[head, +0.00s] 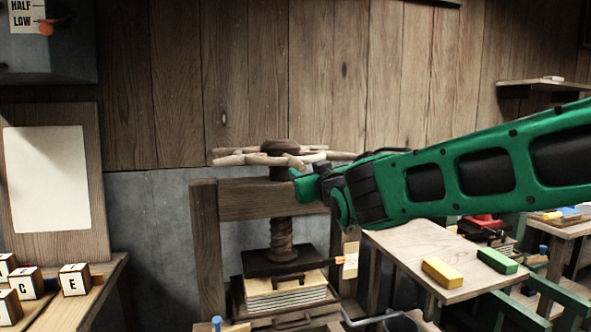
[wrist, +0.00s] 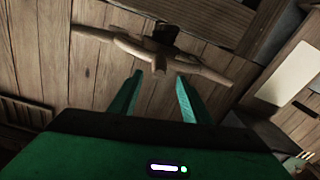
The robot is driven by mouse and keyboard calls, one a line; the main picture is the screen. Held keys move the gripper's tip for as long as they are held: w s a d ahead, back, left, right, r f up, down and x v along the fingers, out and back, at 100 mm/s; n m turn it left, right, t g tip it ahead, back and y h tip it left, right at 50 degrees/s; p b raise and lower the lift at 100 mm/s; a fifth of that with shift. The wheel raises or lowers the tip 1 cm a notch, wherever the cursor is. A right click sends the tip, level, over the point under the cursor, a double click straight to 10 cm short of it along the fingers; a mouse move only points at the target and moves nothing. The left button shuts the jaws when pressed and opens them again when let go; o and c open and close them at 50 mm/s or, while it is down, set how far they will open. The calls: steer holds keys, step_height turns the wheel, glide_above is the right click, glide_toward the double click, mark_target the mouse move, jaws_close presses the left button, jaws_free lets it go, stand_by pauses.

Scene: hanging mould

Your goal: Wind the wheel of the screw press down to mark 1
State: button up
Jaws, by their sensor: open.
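The screw press (head: 232,205) has a wooden frame with a spoked wooden wheel (head: 236,157) on top of its screw (head: 281,238). A dark plate (head: 283,262) hangs under the screw over a stack of boards and sheets. A small light scale with an orange pointer (head: 340,260) is at the right post; its marks are too small to read. My gripper (head: 297,182) is at the right side of the wheel, partly hidden by my arm. In the wrist view the wheel (wrist: 130,45) lies just beyond the two green fingertips (wrist: 158,74), which are apart with nothing between them.
A small table (head: 410,245) with a yellow block (head: 442,272) and a green block (head: 497,260) stands right of the press. Lettered cubes (head: 75,279) sit on a bench at the left. The plank wall (head: 345,70) is close behind the wheel.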

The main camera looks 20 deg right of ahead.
mark_target(298, 165)
steer(key=w, duration=0.8)
steer(key=shift+w, duration=0.4)
jaws_close()
